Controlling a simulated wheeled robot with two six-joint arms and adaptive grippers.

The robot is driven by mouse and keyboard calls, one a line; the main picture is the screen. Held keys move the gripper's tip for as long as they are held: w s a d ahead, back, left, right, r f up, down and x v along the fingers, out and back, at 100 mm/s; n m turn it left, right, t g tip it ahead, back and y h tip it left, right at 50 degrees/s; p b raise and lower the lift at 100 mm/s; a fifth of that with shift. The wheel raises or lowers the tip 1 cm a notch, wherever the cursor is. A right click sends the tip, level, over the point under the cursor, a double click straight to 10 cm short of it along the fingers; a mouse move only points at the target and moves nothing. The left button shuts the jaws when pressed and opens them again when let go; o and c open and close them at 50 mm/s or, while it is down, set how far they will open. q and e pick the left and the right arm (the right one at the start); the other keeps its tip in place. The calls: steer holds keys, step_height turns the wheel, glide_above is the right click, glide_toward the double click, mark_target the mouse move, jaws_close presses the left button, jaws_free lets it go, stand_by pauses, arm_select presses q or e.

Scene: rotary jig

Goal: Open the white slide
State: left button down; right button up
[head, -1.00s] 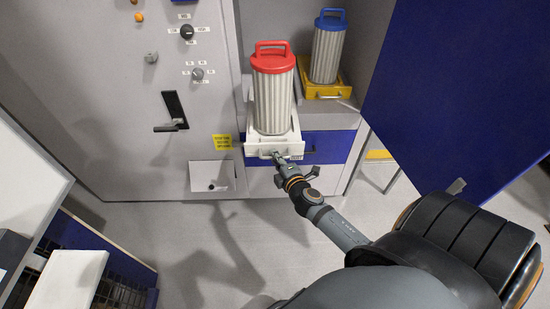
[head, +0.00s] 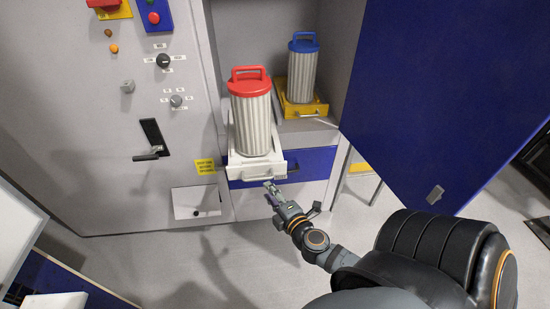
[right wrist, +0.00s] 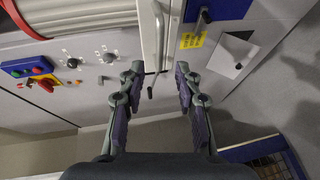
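The white slide (head: 240,171) sticks out of the cabinet at the front of its bay, with a ribbed filter with a red lid (head: 250,115) standing upright on it. My right gripper (head: 270,187) is just in front of and below the slide's front handle, apparently clear of it. In the right wrist view my right gripper (right wrist: 157,88) has its two fingers spread with nothing held between them. The slide's white front (right wrist: 150,35) shows beyond the fingertips. My left gripper is not in view.
A yellow slide (head: 304,108) with a blue-lidded filter (head: 302,70) stands behind to the right. A blue door (head: 430,90) hangs open on the right. A control panel with knobs and a black lever handle (head: 152,140) is on the left. The floor in front is clear.

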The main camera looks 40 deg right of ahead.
steer(key=shift+v, duration=1.75)
steer(key=s+d+f+m+g+p, duration=0.1)
steer(key=s+d+f+m+g, duration=0.15)
steer(key=f, duration=0.65)
steer(key=s+d+f+m+g+p, duration=0.1)
steer(key=s+d+f+m+g, duration=0.2)
steer(key=f, duration=0.6)
steer(key=s+d+f+m+g, duration=0.15)
steer(key=s+f, duration=0.25)
steer(key=f, duration=0.5)
steer(key=s+a+f+m+g+y+p, duration=0.1)
steer(key=s+a+f+m+g, duration=0.2)
steer(key=s+f, duration=0.5)
steer(key=s+a+f+m+g+p, duration=0.1)
steer(key=s+a+f+m+g, duration=0.3)
steer(key=s+f, duration=0.4)
steer(key=s+a+m, duration=0.1)
steer(key=s+a, duration=0.1)
steer(key=s, duration=0.2)
steer(key=shift+s+g+y, duration=0.3)
steer(key=shift+s+y, duration=0.05)
steer(key=shift+y, duration=0.05)
